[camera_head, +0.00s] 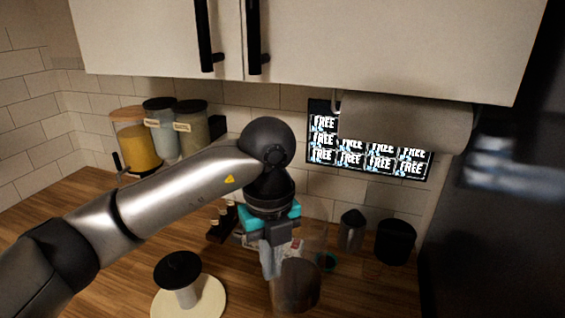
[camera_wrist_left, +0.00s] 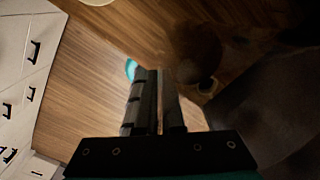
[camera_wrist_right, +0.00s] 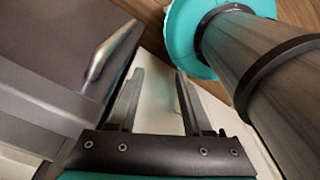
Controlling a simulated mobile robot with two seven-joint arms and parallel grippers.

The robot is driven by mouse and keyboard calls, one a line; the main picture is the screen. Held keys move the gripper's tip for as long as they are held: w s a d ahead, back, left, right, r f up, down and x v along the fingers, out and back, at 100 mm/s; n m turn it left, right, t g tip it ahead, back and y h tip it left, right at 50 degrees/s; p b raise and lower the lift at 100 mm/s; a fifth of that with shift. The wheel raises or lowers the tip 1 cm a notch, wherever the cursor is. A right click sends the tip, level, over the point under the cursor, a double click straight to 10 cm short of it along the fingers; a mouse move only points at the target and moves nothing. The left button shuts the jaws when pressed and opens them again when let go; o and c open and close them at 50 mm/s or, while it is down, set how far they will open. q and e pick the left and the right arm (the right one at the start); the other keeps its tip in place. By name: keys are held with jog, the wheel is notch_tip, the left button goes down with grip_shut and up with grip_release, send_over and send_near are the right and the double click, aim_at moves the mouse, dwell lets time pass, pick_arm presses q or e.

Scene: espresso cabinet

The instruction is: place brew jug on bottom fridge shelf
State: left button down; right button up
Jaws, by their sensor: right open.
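A smoky, see-through vessel (camera_head: 296,286), which looks like the brew jug, is on or just above the wooden counter in the head view. My left gripper (camera_head: 270,272) points down directly beside it, at its left edge. In the left wrist view the left fingers (camera_wrist_left: 160,75) are close together, with a round dark shape just beyond their tips. Whether they pinch the jug is hidden. My right gripper (camera_wrist_right: 158,72) is open and empty, away from the jug. A tall dark surface (camera_head: 500,230) at the right may be the fridge; no shelf shows.
A cream disc (camera_head: 212,300) with a black-topped post stands at the front left. Lidded jars (camera_head: 160,130) stand at the back left. A grey pointed canister (camera_head: 351,230) and a black cup (camera_head: 395,242) stand right of the gripper. A cabinet (camera_head: 300,50) and paper roll (camera_head: 405,122) hang above.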

pick_arm(q)
jog(key=s+a+f+n+b, duration=0.3)
jog(key=a+f+n+b, duration=0.3)
jog(key=n, duration=0.9)
jog(key=s+a+f+n+b, duration=0.3)
jog(key=a+f+n+b, duration=0.3)
jog(key=n, duration=0.9)
notch_tip(320, 180, down, 4)
jog(key=b, duration=0.3)
jog(key=shift+s+a+n, duration=0.15)
jog(key=shift+a+n, duration=0.25)
jog(key=shift+d, duration=0.1)
